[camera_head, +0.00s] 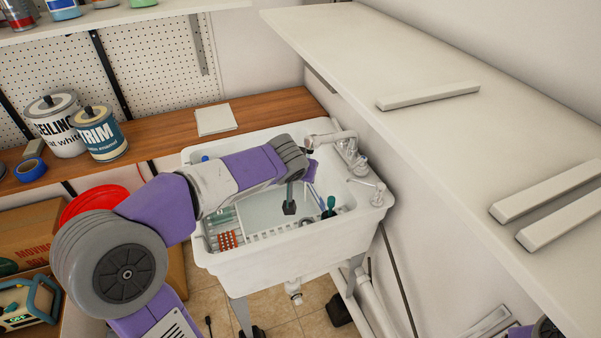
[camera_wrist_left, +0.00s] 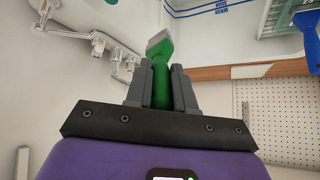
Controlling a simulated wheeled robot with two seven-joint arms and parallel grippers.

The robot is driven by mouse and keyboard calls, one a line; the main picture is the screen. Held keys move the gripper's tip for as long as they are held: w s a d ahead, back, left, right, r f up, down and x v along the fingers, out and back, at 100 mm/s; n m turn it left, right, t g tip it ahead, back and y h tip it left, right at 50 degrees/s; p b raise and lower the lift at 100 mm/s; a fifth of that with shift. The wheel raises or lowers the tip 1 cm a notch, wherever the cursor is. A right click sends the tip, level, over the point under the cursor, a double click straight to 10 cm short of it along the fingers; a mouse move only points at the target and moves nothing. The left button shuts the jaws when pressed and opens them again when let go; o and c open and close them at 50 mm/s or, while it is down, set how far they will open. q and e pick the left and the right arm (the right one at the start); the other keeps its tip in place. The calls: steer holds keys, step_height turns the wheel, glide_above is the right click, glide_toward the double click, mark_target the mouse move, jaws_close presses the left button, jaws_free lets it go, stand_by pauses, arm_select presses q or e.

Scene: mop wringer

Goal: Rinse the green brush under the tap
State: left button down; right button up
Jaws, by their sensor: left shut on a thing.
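The green brush (camera_wrist_left: 160,72) is between the fingers of my left gripper (camera_wrist_left: 161,88) in the left wrist view. The gripper is shut on its green handle, and its pale grey head points away from the fingers. In the head view my left arm reaches over the white sink (camera_head: 330,258). The gripper end is near the tap (camera_head: 330,138), and I cannot clearly make out the held brush there. The tap fittings also show in the left wrist view (camera_wrist_left: 75,33). No running water is visible. My right gripper is out of view.
Other tools lie in the sink, including a dark green-handled one (camera_head: 329,207) and a red-and-white piece (camera_head: 228,240). Paint cans (camera_head: 104,135) stand on the wooden counter (camera_head: 166,137). A white shelf (camera_head: 430,62) runs along the right wall.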

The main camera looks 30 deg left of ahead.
arm_select(q)
steer(key=shift+d, duration=0.25)
steer(key=shift+a, duration=0.1)
steer(key=shift+a, duration=0.55)
steer(key=shift+d, duration=0.15)
steer(key=shift+d+b, duration=0.45)
steer(key=shift+b, duration=0.2)
steer(key=shift+a, duration=0.6)
steer(key=shift+d, duration=0.15)
